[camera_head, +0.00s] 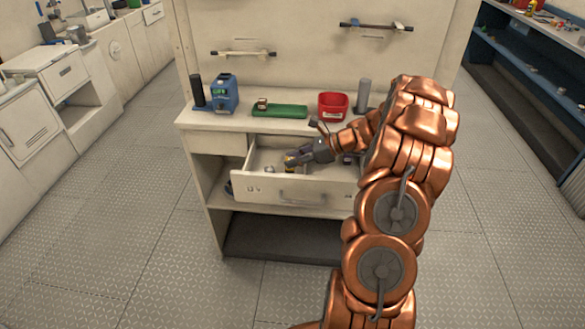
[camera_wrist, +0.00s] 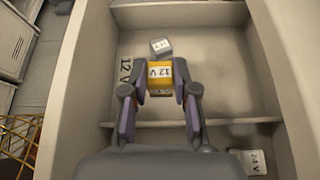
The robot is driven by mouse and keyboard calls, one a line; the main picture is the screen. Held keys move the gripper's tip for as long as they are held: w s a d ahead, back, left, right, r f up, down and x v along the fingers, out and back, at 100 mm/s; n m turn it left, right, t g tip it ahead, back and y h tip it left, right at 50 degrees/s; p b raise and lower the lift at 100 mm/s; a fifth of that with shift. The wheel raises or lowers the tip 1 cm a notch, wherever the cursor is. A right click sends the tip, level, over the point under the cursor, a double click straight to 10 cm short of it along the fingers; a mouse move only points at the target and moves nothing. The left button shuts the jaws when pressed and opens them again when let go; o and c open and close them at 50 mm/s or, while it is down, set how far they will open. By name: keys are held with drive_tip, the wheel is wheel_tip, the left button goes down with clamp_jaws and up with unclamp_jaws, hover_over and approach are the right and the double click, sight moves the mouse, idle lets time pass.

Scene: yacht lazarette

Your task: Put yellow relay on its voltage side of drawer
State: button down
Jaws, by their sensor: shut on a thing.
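The yellow relay (camera_wrist: 159,73), labelled "12 V", is between the fingertips of my gripper (camera_wrist: 159,88), which is shut on it. It is over the drawer compartment marked "12 V" on its floor (camera_wrist: 125,72). I cannot tell whether it touches the floor. A grey relay (camera_wrist: 161,47) with a partly readable label is just beyond it. The drawer (camera_head: 290,187) is pulled open, and my gripper (camera_head: 292,160) reaches into it from the right. A divider (camera_wrist: 235,122) separates this compartment from the one with a "24 V" label (camera_wrist: 252,161).
A yellow wire basket (camera_wrist: 20,140) shows outside the drawer. The floor around the bench is clear.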

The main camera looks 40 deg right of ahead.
drive_tip(key=shift+f, duration=2.05)
drive_tip(key=shift+f, duration=0.1)
drive_tip(key=c, duration=0.9)
unclamp_jaws()
drive_tip(key=shift+s+d+r, duration=0.15)
drive_tip(key=shift+r, duration=0.05)
drive_tip(key=b+v, duration=0.1)
drive_tip(key=v, duration=1)
drive_tip(key=shift+s+d, duration=0.15)
drive_tip(key=shift+s, duration=0.05)
drive_tip(key=shift+r, duration=0.2)
